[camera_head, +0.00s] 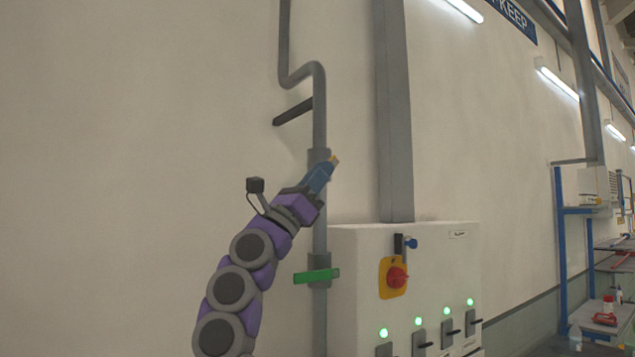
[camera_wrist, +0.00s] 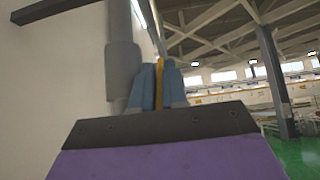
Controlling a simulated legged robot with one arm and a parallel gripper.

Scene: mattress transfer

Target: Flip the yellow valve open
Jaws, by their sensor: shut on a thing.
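The yellow valve handle (camera_head: 335,158) is a thin lever at the grey pipe's upper fitting (camera_head: 317,155); only its small tip shows past my gripper in the head view. In the wrist view the yellow handle (camera_wrist: 159,84) runs lengthwise between the two blue fingers. My gripper (camera_head: 322,172) is shut on it, right beside the pipe. The fingers also show in the wrist view (camera_wrist: 159,72), with the pipe's thick grey collar (camera_wrist: 122,72) just left of them. Most of the handle and its pivot are hidden by the fingers.
A green lever (camera_head: 316,276) sits lower on the same pipe. A white control box (camera_head: 435,265) with a red knob (camera_head: 397,277) and green lights stands at right. A dark bar (camera_head: 293,111) sticks out from the wall above. The wall at left is clear.

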